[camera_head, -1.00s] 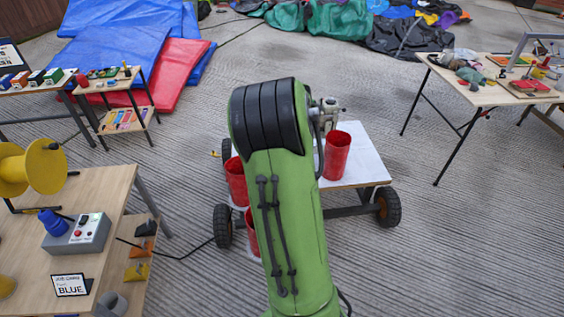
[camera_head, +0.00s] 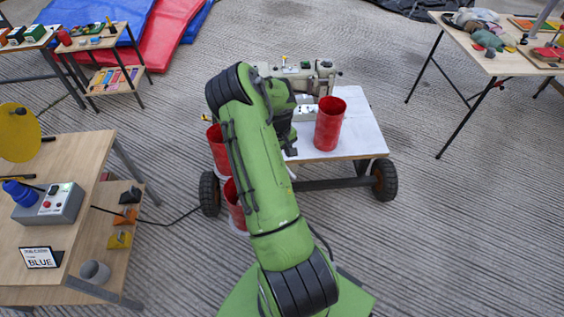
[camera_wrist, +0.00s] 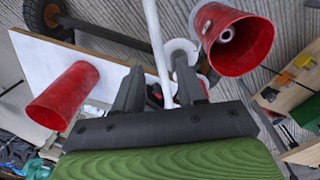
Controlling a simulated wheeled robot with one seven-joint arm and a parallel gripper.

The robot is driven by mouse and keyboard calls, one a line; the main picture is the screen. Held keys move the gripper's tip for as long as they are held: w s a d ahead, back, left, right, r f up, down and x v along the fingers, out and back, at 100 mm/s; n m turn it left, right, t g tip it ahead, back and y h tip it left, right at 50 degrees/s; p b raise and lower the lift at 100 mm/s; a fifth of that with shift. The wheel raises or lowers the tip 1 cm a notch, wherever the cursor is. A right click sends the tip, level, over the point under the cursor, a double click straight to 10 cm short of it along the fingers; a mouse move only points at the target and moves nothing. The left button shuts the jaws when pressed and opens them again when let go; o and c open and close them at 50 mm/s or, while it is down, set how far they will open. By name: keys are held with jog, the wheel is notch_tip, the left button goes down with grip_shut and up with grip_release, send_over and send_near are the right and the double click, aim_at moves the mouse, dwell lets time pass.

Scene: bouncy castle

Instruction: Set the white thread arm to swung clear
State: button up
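A white rod (camera_wrist: 157,45), which looks like the white thread arm, runs down from the top of the wrist view and passes between my two fingers. My gripper (camera_wrist: 158,82) is open, with a visible gap on each side of the rod; I cannot tell how near the rod is in depth. In the head view my green arm reaches over the white-topped trolley (camera_head: 352,143), and my arm hides the fingers and the rod. A pale sewing machine (camera_head: 318,78) stands at the trolley's back edge.
A red cup (camera_head: 330,124) stands on the trolley, right of my arm; more red cups (camera_head: 217,150) are at its left side. A wooden table with a control box (camera_head: 50,205) is at left. Another table (camera_head: 490,60) stands at right. Floor between is clear.

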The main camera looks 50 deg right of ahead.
notch_tip(320, 180, down, 3)
jog(key=shift+d+f, duration=0.1)
jog(key=shift+f, duration=0.1)
jog(key=shift+c, duration=0.3)
grip_shut()
